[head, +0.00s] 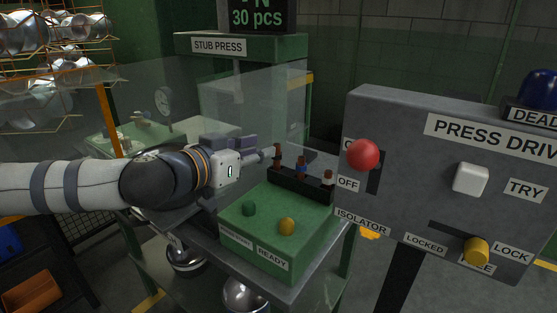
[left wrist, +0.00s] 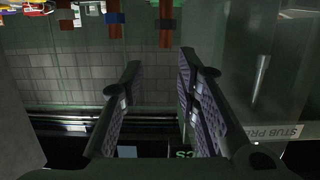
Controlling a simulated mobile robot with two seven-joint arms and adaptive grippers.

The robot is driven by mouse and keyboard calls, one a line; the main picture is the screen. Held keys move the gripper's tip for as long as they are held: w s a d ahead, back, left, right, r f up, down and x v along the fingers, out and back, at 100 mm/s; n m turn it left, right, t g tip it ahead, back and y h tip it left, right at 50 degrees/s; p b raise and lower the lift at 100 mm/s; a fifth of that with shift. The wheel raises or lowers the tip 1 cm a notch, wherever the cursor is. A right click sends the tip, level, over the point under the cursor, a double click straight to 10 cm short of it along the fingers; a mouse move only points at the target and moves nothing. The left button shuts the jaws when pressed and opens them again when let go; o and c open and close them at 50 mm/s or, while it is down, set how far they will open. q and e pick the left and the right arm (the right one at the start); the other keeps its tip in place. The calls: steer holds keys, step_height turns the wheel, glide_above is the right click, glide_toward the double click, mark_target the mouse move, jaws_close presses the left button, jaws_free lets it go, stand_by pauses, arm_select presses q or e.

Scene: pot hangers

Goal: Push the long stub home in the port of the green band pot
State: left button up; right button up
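Three stubs stand in a dark rack on the green box. My left gripper (head: 268,153) is beside the leftmost stub. In the left wrist view its fingers (left wrist: 160,62) are apart with nothing between them, and that stub is beyond the tips. I cannot make out a green band pot or its port. My right gripper is out of view.
The green box (head: 265,255) has a green and a yellow button. A clear panel surrounds the bench near the stub press (head: 222,46). A grey press drive panel (head: 420,190) stands close on the right. Silver pots (head: 184,256) are below the bench and on a rack at left.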

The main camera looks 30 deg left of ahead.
mark_target(277, 144)
arm_select(q)
steer(key=x, duration=0.4)
steer(key=shift+w+a+f, duration=0.1)
steer(key=shift+a+f, duration=0.15)
steer(key=w, duration=0.1)
steer(key=w+f, duration=0.1)
steer(key=w+f+b, duration=0.1)
steer(key=w, duration=0.1)
steer(key=shift+d, duration=0.1)
steer(key=shift+w+r, duration=0.1)
steer(key=shift+r, duration=0.35)
jaws_close()
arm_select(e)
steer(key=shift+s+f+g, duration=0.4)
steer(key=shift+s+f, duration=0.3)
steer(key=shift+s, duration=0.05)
